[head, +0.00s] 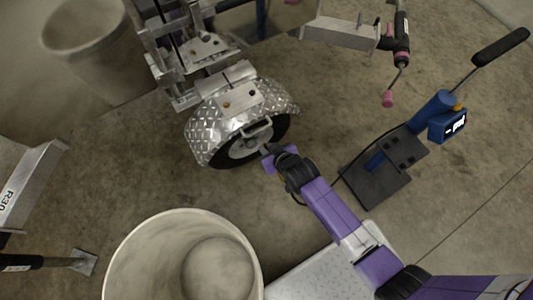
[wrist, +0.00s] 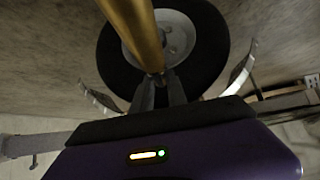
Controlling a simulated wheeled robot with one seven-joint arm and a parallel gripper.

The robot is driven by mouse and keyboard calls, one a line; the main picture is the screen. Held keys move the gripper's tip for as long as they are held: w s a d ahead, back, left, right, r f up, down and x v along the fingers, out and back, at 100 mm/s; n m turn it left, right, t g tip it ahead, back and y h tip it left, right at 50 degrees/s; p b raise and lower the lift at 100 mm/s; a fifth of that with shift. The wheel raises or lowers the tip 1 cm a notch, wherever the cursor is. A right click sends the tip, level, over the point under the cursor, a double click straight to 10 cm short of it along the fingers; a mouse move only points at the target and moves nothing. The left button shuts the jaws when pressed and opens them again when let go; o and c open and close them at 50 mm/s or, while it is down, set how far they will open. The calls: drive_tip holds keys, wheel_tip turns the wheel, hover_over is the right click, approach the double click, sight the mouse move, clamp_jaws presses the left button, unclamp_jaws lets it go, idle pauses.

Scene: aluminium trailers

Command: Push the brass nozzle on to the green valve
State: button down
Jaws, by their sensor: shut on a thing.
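My gripper (wrist: 160,88) is shut on the brass nozzle (wrist: 138,28), a smooth gold-coloured tube that runs from the fingers up to the top edge of the wrist view. Behind it is a wheel with a black tyre (wrist: 212,45) and a grey hub (wrist: 178,36). In the head view my gripper (head: 266,152) is beside the lower right of the trailer wheel (head: 272,132). The nozzle cannot be made out there. I cannot make out the green valve in either view. I cannot tell whether the nozzle touches the wheel.
A diamond-plate fender (head: 205,135) covers the wheel's top. A blue pump with a black base (head: 385,180) stands right. A large pale bucket (head: 118,262) is at the bottom, another bin (head: 95,60) upper left. A pink-tipped crank (head: 388,98) hangs upper right.

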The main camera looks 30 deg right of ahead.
wheel_tip(320, 180, down, 9)
drive_tip(key=b, duration=0.3)
drive_tip(key=shift+s, duration=0.15)
drive_tip(key=w+b, duration=0.2)
drive_tip(key=w, duration=0.3)
drive_tip(key=shift+w, duration=0.35)
drive_tip(key=shift+p, duration=0.3)
idle(1.5)
drive_tip(key=shift+w+b, duration=0.7)
drive_tip(key=shift+w, duration=0.9)
drive_tip(key=c, duration=1.2)
unclamp_jaws()
drive_tip(key=shift+c, duration=0.2)
